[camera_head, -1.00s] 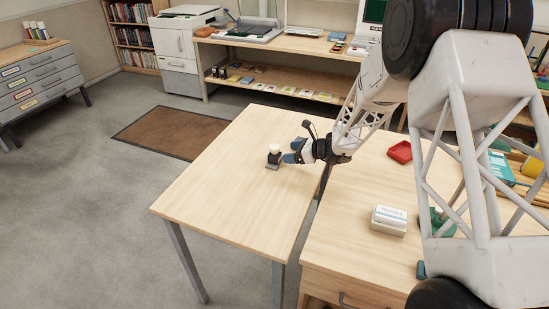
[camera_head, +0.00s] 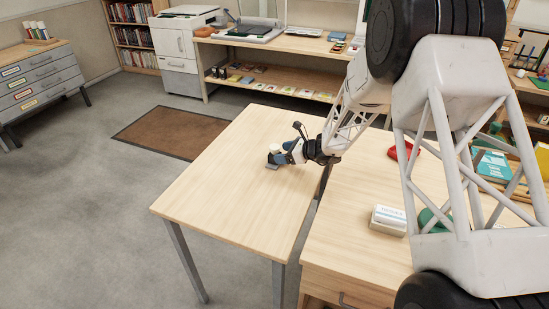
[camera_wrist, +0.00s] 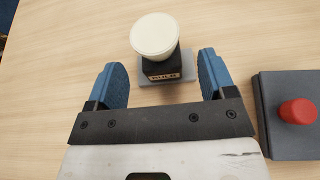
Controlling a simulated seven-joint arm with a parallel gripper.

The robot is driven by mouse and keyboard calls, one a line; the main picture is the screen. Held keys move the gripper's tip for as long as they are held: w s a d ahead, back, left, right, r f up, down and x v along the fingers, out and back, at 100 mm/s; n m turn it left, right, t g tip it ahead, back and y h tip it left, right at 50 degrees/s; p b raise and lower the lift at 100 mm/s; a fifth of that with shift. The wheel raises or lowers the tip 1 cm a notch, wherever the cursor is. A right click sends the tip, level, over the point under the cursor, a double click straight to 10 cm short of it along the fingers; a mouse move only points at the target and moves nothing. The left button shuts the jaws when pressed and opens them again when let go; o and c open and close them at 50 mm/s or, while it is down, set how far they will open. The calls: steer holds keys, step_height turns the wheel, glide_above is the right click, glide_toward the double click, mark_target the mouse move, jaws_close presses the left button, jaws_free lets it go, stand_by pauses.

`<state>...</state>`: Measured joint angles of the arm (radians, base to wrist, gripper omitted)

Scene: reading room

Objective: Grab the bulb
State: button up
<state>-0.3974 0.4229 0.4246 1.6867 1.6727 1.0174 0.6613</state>
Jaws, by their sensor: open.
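The bulb (camera_wrist: 155,35) is round and cream-white. It sits upright in a dark holder labelled "BULB" (camera_wrist: 162,68) on a grey base plate on the light wooden table. In the head view the bulb (camera_head: 275,148) is small and partly covered by my gripper. My gripper (camera_wrist: 165,75) is open, its two blue fingers apart. In the wrist view the bulb stands just ahead of the gap between the fingertips, and neither finger visibly touches it. In the head view my gripper (camera_head: 283,155) reaches in from the right at the bulb.
A dark box with a red knob (camera_wrist: 298,111) lies right of my gripper in the wrist view. The near part of the wooden table (camera_head: 215,205) is clear. On the adjoining desk are a white box (camera_head: 388,219) and a red tray (camera_head: 397,151).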

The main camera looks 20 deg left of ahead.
mark_target(272, 146)
steer(key=shift+x, duration=2.15)
steer(key=c, duration=1)
steer(key=shift+r, duration=0.15)
steer(key=shift+c, duration=0.2)
steer(key=shift+r, duration=0.45)
step_height(272, 146, up, 3)
steer(key=shift+s+d+f, duration=0.1)
steer(key=shift+f, duration=0.1)
steer(key=s+d, duration=0.3)
steer(key=s, duration=0.1)
steer(key=s+d, duration=0.2)
steer(key=s, duration=0.2)
steer(key=s+d+r, duration=0.1)
steer(key=s+d, duration=0.2)
steer(key=s, duration=0.2)
steer(key=shift+d+r, duration=0.1)
steer(key=shift+d, duration=0.3)
